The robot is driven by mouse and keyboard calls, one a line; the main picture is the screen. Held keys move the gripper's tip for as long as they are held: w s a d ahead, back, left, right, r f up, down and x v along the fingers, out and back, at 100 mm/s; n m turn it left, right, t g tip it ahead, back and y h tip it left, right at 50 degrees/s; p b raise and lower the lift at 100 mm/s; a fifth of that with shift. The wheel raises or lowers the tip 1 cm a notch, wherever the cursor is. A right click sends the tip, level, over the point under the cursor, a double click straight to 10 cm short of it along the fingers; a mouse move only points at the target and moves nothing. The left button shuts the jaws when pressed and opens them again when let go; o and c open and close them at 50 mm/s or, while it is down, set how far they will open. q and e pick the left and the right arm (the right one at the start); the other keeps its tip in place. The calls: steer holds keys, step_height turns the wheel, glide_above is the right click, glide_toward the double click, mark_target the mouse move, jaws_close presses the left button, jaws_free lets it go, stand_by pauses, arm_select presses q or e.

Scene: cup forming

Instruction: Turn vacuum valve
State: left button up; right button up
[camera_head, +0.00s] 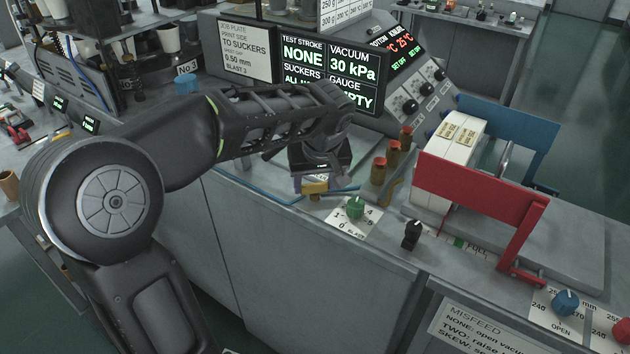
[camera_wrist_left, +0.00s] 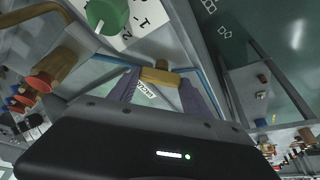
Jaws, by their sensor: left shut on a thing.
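The vacuum valve's brass-yellow handle (camera_head: 317,188) sits near the bench's front edge, left of the green dial. It also shows in the left wrist view (camera_wrist_left: 160,76), between my purple fingers, with blue tubing running off on both sides. My left gripper (camera_head: 311,184) reaches down from above and is shut on this handle; in the left wrist view the gripper (camera_wrist_left: 160,86) has a finger on each side of it. A partly covered label lies between the fingers. The valve body is mostly hidden by my wrist. The screen (camera_head: 352,68) reads vacuum 30 kPa and test stroke NONE.
A green dial (camera_head: 355,208) on a numbered white plate is close to the right of the handle. Several brass posts with red-brown tops (camera_head: 378,170) stand just behind. A black knob (camera_head: 412,235) and a red-framed stack holder (camera_head: 470,190) stand further right.

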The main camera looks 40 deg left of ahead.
arm_select(q)
steer(key=shift+m, duration=0.4)
steer(key=m+t+h, duration=0.1)
steer(key=m, duration=0.2)
steer(key=shift+a+b, duration=0.15)
steer(key=shift+b, duration=0.25)
steer(key=m+h, duration=0.2)
steer(key=m, duration=0.3)
steer(key=shift+a, duration=0.1)
steer(key=o, duration=1.4)
steer(key=shift+c, duration=0.2)
steer(key=shift+s, duration=0.1)
steer(key=v, duration=0.7)
steer(key=shift+s+r, duration=0.2)
steer(key=shift+r, duration=0.15)
steer(key=shift+a, duration=0.1)
